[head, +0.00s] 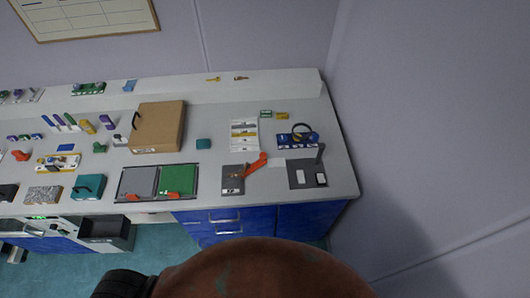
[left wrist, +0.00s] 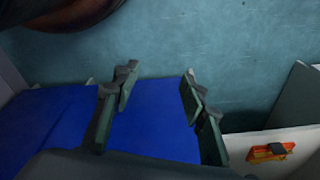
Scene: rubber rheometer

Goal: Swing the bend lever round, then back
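What looks like the bend lever, an orange-red handle (head: 257,163), sits on a small grey plate (head: 232,186) near the front right of the bench in the head view. The handle points up and to the right, past the plate's right edge. My left gripper (left wrist: 158,88) shows in the left wrist view with its two fingers wide apart and nothing between them. Behind the fingers are a blue cabinet surface and the teal floor, so it is away from the handle. My right gripper is in neither view.
A dark plate with an upright post (head: 307,180) stands right of the lever. Left of it lie a green panel (head: 179,179) and a grey panel (head: 139,182). A brown case (head: 158,127) stands behind. Blue drawers (head: 222,216) are below. A wall closes the right side.

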